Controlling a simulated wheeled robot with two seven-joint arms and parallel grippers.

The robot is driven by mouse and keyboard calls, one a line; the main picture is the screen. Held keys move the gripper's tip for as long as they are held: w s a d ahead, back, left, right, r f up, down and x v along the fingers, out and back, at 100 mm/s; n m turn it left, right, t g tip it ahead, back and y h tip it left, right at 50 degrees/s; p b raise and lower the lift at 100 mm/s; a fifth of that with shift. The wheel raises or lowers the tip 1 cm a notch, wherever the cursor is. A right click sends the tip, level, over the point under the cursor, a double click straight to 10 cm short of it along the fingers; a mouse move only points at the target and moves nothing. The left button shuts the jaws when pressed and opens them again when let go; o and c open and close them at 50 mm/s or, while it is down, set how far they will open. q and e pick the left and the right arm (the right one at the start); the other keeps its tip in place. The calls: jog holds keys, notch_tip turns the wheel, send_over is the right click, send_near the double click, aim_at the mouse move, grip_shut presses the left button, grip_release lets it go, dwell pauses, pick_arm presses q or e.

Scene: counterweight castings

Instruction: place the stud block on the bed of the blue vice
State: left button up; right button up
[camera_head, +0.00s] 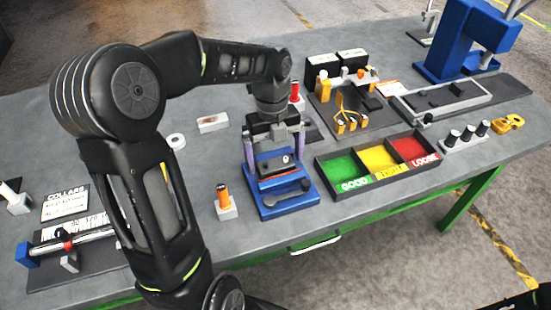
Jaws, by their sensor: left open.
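The blue vice (290,204) stands near the front edge of the bench, with a dark handle bar across its front. My left gripper (275,148) points down right over the vice, with its two fingers apart. A dark grey piece with a small white spot (279,165) shows at the vice between and below the fingers. I cannot tell whether it is the stud block or part of the vice, nor whether the fingers touch it. The gripper body hides the back of the vice.
A small pale block with an orange-topped pin (227,207) stands just left of the vice. A sorting tray with green, yellow and red compartments (358,190) lies to its right. A pale block (213,122) and white ring (176,141) lie behind. A rack with several black-topped pins (465,141) stands right.

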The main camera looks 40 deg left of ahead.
aim_at(274, 160)
pick_arm(q)
notch_tip(274, 160, up, 11)
jog(key=a+p, duration=0.1)
jog(key=shift+w+p, duration=0.35)
jog(key=shift+p, duration=0.05)
